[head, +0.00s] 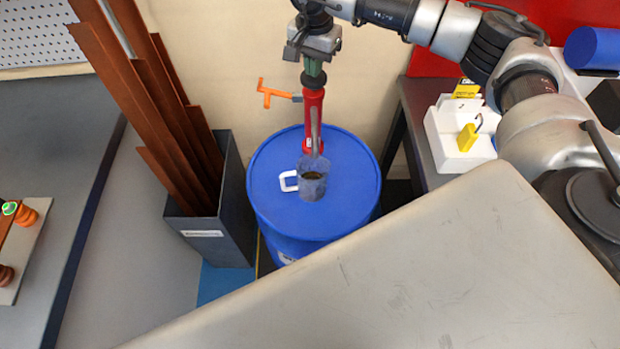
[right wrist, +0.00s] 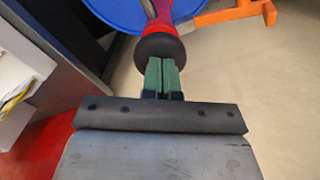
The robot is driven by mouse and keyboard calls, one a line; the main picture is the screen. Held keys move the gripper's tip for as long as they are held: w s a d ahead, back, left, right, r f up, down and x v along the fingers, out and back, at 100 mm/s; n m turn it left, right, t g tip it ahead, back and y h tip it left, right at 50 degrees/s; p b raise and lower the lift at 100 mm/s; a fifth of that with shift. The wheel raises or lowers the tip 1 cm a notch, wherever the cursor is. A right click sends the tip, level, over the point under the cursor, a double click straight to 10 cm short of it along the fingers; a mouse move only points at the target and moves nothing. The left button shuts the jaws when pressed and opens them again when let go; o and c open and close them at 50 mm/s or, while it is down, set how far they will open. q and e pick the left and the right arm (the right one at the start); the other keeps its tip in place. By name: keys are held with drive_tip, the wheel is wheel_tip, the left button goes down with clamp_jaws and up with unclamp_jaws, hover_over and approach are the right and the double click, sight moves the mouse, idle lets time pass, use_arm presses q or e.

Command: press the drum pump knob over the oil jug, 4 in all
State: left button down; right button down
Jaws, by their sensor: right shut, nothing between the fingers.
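The red drum pump (head: 313,105) stands upright on the blue drum (head: 270,190). The oil jug (head: 312,186), grey-blue with a white handle on its left, is on the drum lid in front of the pump. The grey spout (head: 316,130) comes down over its mouth. My right gripper (head: 314,68) is shut and empty, pointing down at the pump's top. In the right wrist view its green fingertips (right wrist: 162,74) meet or overlap the round black knob (right wrist: 160,52). I cannot tell whether they touch it. My left gripper is not in view.
An orange crank handle (head: 275,93) sticks out left of the pump. A grey bin (head: 232,200) with tall brown bars stands left of the drum. A bench with a white holder and yellow padlock (head: 467,137) is at right. A pale surface (head: 420,290) fills the foreground.

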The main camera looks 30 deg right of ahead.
drive_tip(key=shift+r+p, duration=2.2)
drive_tip(key=shift+r, duration=1.6)
drive_tip(key=shift+f, duration=0.25)
drive_tip(key=shift+f+b, duration=2.5)
drive_tip(key=shift+f, duration=0.65)
drive_tip(key=shift+f+b, duration=0.45)
drive_tip(key=shift+f, duration=0.2)
drive_tip(key=shift+r, duration=0.1)
drive_tip(key=shift+r+p, duration=2.3)
drive_tip(key=shift+r, duration=1.6)
drive_tip(key=shift+r+p, duration=1.75)
drive_tip(key=shift+r, duration=1.25)
